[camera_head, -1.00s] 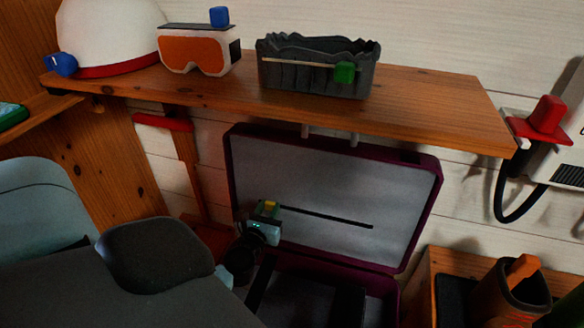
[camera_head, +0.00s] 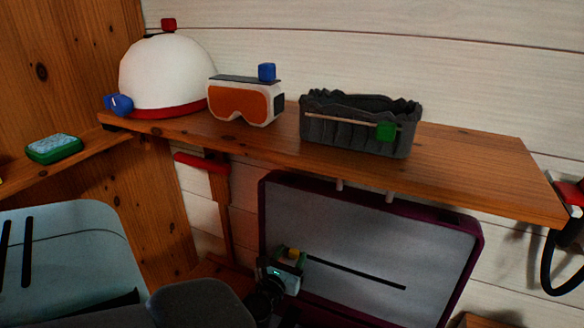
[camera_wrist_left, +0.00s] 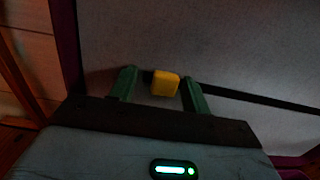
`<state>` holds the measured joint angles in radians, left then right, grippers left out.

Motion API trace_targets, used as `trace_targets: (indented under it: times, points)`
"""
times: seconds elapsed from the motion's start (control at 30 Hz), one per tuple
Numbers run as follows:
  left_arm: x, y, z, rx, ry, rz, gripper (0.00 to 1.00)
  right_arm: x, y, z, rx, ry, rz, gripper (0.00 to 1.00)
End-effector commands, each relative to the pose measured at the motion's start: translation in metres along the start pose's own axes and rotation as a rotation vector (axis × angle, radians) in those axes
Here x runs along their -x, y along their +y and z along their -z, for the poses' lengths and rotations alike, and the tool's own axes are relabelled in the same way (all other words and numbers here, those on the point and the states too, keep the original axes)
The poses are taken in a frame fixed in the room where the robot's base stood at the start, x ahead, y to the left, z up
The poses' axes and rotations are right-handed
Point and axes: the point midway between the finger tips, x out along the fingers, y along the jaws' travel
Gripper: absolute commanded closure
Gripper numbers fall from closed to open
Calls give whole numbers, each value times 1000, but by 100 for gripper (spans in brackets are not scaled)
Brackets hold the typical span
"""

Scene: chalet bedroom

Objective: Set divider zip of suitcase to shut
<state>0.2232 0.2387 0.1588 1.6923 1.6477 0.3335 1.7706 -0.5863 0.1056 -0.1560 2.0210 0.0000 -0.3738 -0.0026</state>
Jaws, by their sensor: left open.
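The open suitcase (camera_head: 472,262) has a purple rim and a grey lining and stands below the shelf. Its divider zip (camera_head: 355,272) is a dark line across the grey panel. A yellow zip pull (camera_head: 292,254) sits at the left end of that line. My left gripper (camera_head: 288,258) is at the pull. In the left wrist view the yellow pull (camera_wrist_left: 165,84) lies between the two green fingers of my left gripper (camera_wrist_left: 160,88), with gaps on both sides. The fingers are open. My right gripper is not in view.
A wooden shelf (camera_head: 470,165) overhangs the suitcase. On it are a white helmet (camera_head: 165,75), orange goggles (camera_head: 240,102) and a dark grey basket (camera_head: 350,145). A red-handled tool (camera_head: 205,163) leans left of the suitcase. A green box (camera_head: 54,148) lies on a side ledge.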

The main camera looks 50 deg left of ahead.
Motion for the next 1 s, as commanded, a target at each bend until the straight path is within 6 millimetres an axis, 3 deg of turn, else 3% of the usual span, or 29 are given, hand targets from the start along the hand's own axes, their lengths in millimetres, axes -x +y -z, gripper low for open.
trace_targets:
  times: [0.17, 0.4, 0.6, 1.0]
  points:
    - [14, 0, 2, 0, 2, 1, 53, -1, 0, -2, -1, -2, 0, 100]
    - [53, 1, 3, 0, 4, -1, 53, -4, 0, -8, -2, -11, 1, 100]
    - [74, 1, 2, -1, 2, -1, 53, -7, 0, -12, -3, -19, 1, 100]
    - [78, 1, 0, 0, 0, -1, 53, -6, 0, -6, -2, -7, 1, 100]
